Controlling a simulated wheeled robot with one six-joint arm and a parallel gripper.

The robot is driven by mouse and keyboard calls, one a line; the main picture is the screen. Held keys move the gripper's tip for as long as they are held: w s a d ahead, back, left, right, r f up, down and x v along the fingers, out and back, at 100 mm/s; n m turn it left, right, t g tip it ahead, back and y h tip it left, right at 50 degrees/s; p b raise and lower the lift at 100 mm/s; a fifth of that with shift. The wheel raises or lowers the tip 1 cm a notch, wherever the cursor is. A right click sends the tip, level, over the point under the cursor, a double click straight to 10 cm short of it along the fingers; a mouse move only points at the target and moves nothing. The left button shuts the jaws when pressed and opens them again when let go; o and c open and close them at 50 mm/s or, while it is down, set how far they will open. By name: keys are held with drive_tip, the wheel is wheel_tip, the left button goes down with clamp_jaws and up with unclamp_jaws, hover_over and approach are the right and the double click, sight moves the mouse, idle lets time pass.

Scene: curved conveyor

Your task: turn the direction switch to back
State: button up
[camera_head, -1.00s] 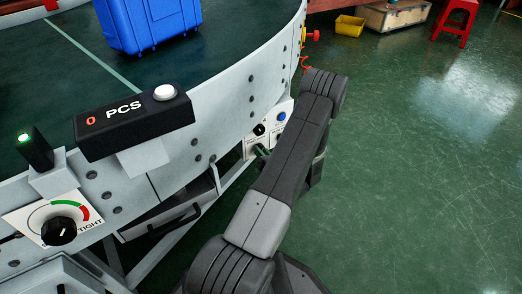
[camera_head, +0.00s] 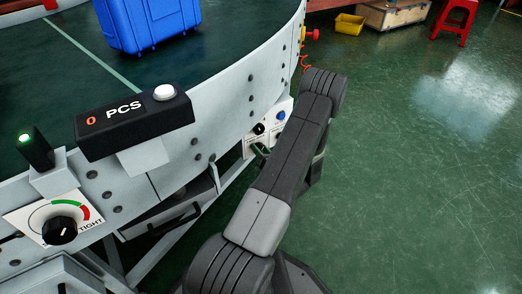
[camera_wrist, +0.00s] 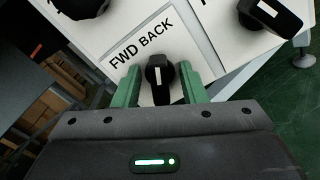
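The direction switch (camera_wrist: 159,74) is a black knob with a white pointer line, below the label "FWD BACK" on a white panel (camera_wrist: 187,60) in the wrist view. Its pointer stands roughly straight up in the picture, while the panel is tilted. My gripper (camera_wrist: 160,88) has its two green fingers on either side of the knob. A narrow gap shows between the knob and each finger, so it looks open around the knob. In the head view the white control panel (camera_head: 280,130) is small on the conveyor's side, and my arm partly hides it.
Another black knob (camera_wrist: 268,14) is at the upper right of the wrist view, and part of a dark round control (camera_wrist: 82,6) is at the upper left. A blue case (camera_head: 150,24) stands on the conveyor belt (camera_head: 60,50). The green floor at the right is open.

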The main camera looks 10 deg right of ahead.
drive_tip(key=shift+s+d+r, duration=0.1)
drive_tip(key=shift+s+d, duration=0.15)
drive_tip(key=shift+s, duration=0.15)
drive_tip(key=p+v, duration=0.3)
drive_tip(key=v, duration=1)
drive_tip(key=shift+p, duration=0.3)
drive_tip(key=shift+a, duration=0.15)
drive_tip(key=b+x, duration=0.3)
drive_tip(key=x, duration=1.1)
drive_tip(key=shift+b, duration=0.35)
